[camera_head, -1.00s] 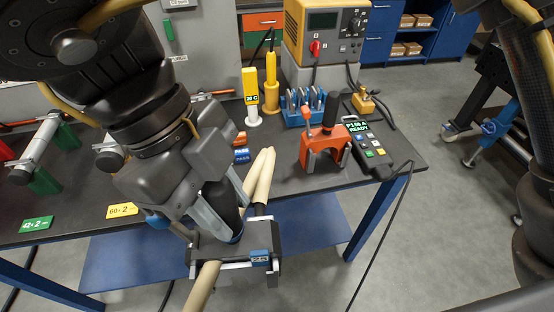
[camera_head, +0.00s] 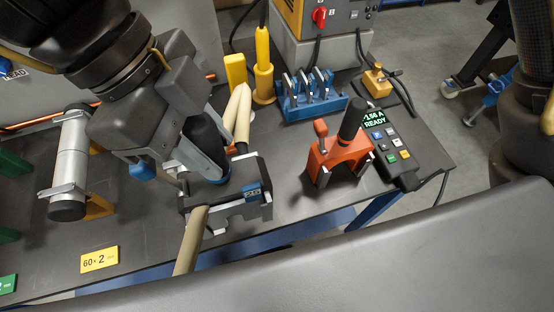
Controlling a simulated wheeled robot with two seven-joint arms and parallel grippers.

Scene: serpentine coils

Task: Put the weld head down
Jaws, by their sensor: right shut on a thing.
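The weld head (camera_head: 246,201) is a dark grey block with a blue label and a black upright handle (camera_head: 206,138). My right gripper (camera_head: 196,165), at the end of the arm from the upper left, is shut on it by the handle. The head is near the table's front edge, and I cannot tell whether it touches the table. The fingertips are partly hidden. My left gripper is not in view.
An orange tool (camera_head: 338,157) with a black handle stands right of the head, beside a control pendant (camera_head: 392,146) reading READY. A clamped metal tube (camera_head: 72,160) is at left. Some tabletop right of the head is bare.

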